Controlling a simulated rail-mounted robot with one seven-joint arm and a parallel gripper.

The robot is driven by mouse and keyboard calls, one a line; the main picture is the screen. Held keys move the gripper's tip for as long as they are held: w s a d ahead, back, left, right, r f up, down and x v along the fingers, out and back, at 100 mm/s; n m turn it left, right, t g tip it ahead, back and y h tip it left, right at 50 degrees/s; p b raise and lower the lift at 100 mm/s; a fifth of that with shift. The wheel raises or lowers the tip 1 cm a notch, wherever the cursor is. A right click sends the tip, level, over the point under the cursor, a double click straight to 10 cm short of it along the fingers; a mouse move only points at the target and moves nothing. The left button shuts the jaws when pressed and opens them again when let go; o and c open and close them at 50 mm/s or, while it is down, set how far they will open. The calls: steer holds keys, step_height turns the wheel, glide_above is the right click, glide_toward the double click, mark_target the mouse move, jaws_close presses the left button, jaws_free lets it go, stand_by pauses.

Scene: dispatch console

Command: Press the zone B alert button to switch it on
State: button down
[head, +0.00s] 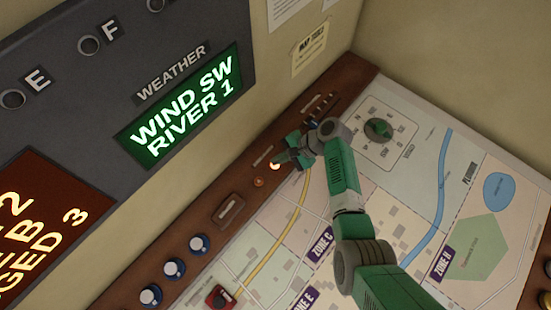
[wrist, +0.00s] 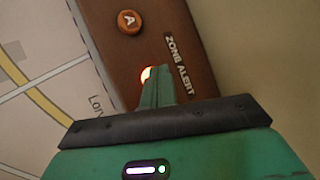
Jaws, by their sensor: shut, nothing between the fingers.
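A glowing orange button (head: 275,166) is on the brown wooden strip along the back of the map desk. In the wrist view the lit button (wrist: 147,74) is partly hidden behind my fingertips and its letter cannot be read. The unlit button marked A (wrist: 130,21) is beside it; it also shows in the head view (head: 259,182). The label ZONE ALERT (wrist: 179,65) runs along the strip. My green gripper (head: 281,160) is shut and empty, its tips at the lit button (wrist: 156,72). Whether they touch it I cannot tell.
Blue-capped knobs (head: 174,269) and a slotted plate (head: 229,208) line the strip to the left. The dark display panel (head: 110,70) is on the wall behind.

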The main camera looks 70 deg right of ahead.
steer(key=shift+r, duration=0.1)
steer(key=shift+r+p, duration=0.3)
steer(key=shift+p, duration=0.25)
step_height(320, 180, up, 6)
steer(key=p, duration=0.6)
stand_by(0.4)
